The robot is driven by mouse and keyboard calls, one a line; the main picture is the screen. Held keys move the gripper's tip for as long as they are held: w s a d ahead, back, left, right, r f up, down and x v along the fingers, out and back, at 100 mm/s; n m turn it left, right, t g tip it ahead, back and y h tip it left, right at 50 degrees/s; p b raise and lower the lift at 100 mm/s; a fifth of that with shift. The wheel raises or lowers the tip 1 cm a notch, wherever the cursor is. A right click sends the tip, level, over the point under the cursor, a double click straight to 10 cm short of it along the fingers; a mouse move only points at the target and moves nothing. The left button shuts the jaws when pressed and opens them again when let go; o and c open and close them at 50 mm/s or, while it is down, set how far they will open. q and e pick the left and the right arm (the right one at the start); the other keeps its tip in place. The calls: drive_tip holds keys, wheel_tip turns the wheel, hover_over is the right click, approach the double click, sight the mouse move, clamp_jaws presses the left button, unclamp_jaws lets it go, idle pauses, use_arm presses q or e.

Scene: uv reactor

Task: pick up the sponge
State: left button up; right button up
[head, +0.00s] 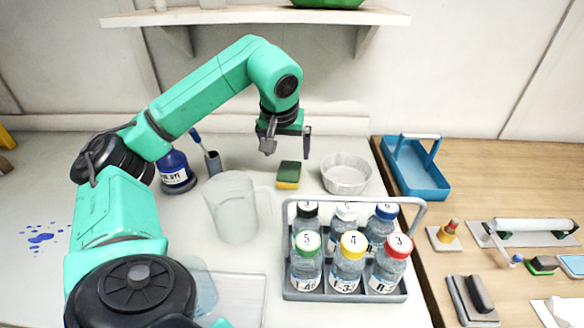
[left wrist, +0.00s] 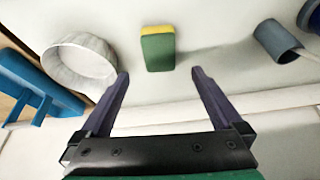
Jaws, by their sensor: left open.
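The sponge (head: 289,174) is a small block, dark green on top with a yellow layer, lying on the white counter in the head view. In the left wrist view the sponge (left wrist: 158,50) lies beyond the fingertips, roughly between their lines. My left gripper (head: 287,146) is above and a little behind the sponge, pointing down. In the left wrist view my left gripper (left wrist: 160,74) has its two dark fingers spread wide with nothing between them. My right gripper is not in view.
A white ribbed bowl (head: 346,174) stands right of the sponge, a clear pitcher (head: 232,207) left of it. A grey rack (head: 343,295) of capped bottles stands in front. A blue bottle (head: 176,172) and grey cup (head: 213,163) are further left. A blue caddy (head: 416,168) sits right.

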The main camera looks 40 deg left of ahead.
sight(289, 169)
use_arm(q)
drive_tip(key=x, duration=0.3)
drive_tip(key=shift+w+f, duration=0.1)
drive_tip(key=shift+f, duration=0.25)
drive_tip(key=p+x, duration=0.1)
drive_tip(key=x, duration=0.4)
drive_tip(key=shift+w+a+f, duration=0.1)
drive_tip(key=shift+w+f, duration=0.05)
drive_tip(key=shift+f, duration=0.05)
drive_tip(key=shift+w+f, duration=0.1)
drive_tip(key=shift+f, duration=0.1)
drive_tip(key=c, duration=1.3)
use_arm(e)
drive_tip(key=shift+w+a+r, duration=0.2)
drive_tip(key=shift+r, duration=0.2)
use_arm(q)
drive_tip(key=shift+r, duration=0.15)
wheel_tip(289, 169, up, 20)
drive_tip(key=p, duration=0.3)
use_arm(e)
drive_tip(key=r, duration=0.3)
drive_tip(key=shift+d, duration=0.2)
